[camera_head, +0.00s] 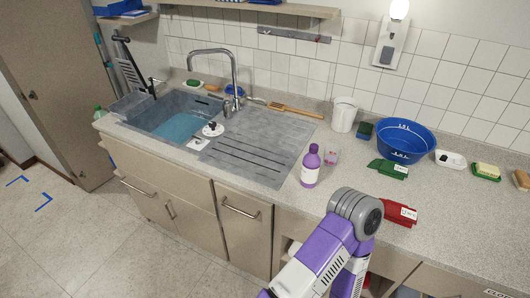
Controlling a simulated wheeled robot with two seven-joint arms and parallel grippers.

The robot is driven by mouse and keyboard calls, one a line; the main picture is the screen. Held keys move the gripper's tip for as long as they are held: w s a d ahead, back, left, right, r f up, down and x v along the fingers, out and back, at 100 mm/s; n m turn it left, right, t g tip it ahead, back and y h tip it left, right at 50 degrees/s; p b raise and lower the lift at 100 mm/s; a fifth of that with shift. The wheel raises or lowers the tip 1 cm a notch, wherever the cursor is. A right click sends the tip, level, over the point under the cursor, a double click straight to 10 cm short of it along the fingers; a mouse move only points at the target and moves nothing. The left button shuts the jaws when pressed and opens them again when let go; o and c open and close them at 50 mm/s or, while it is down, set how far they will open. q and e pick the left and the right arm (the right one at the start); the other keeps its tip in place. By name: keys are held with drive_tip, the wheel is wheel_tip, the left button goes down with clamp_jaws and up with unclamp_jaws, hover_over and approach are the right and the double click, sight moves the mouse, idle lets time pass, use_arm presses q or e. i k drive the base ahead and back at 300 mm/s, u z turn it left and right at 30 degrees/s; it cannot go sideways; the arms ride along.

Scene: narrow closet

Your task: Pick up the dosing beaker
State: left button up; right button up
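A small, clear pinkish cup (331,154), which looks like the dosing beaker, stands on the countertop (260,188). It is just right of a purple bottle with a white label (311,166), with a small gap between them. A larger white beaker-like container (344,114) stands farther back near the tiled wall. One of my purple and grey arms rises from the bottom in front of the counter. Its gripper does not show, and neither does my other gripper.
The sink (180,126) with water and a faucet (233,75) is to the left. A wooden brush (290,110) lies behind the drainboard. Bare counter lies before the bottle.

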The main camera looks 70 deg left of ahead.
sight(332, 152)
drive_tip(key=u, duration=2.15)
